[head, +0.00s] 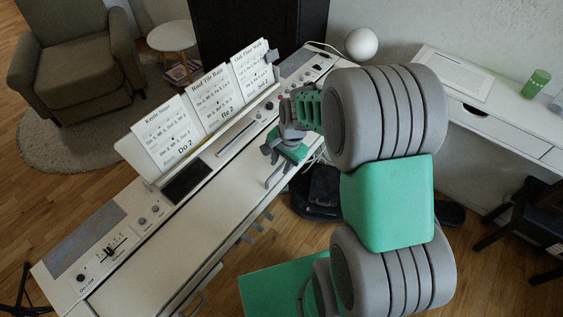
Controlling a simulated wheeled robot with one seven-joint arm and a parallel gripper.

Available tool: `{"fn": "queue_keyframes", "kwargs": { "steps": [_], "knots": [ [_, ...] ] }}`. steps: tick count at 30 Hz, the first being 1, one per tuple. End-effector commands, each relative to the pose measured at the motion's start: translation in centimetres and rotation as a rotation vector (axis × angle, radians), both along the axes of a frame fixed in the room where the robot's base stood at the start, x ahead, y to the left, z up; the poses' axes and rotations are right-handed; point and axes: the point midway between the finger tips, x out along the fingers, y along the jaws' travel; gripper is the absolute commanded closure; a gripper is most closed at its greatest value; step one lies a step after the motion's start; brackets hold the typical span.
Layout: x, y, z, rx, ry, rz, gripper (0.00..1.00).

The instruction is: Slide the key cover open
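The white digital piano (60,268) runs diagonally from the lower left to the upper middle of the head view. Its key cover (165,240) is a long, pale flat panel in front of the control strip, and no keys show. A small light bar (275,177) stands up from the panel near my gripper; I cannot tell whether it is a cover handle. My gripper (277,160), grey and green, is over the right part of the cover, pointing down toward it. My arm and the viewing angle hide its fingertips in part. I cannot tell whether it touches anything.
Three song sheets (204,95) stand on the piano's rest. A white desk (480,100) with a green cup (536,83) is at the right. A dark bag-like object (318,188) lies on the floor beside the piano. An armchair (78,58) is at the back left.

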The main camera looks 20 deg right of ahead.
Motion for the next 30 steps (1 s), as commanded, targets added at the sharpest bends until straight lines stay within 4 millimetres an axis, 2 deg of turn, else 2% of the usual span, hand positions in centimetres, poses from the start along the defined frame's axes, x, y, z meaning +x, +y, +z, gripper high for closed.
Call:
{"fn": "queue_keyframes", "kwargs": {
  "steps": [3, 15, 30],
  "knots": [
    [0.01, -0.01, 0.04, 0.000, 0.000, 0.000, 0.68],
    [-0.01, -0.02, 0.07, -0.001, -0.001, 0.001, 1.00],
    [0.00, -0.01, 0.09, -0.001, -0.001, 0.001, 1.00]
  ]
}}
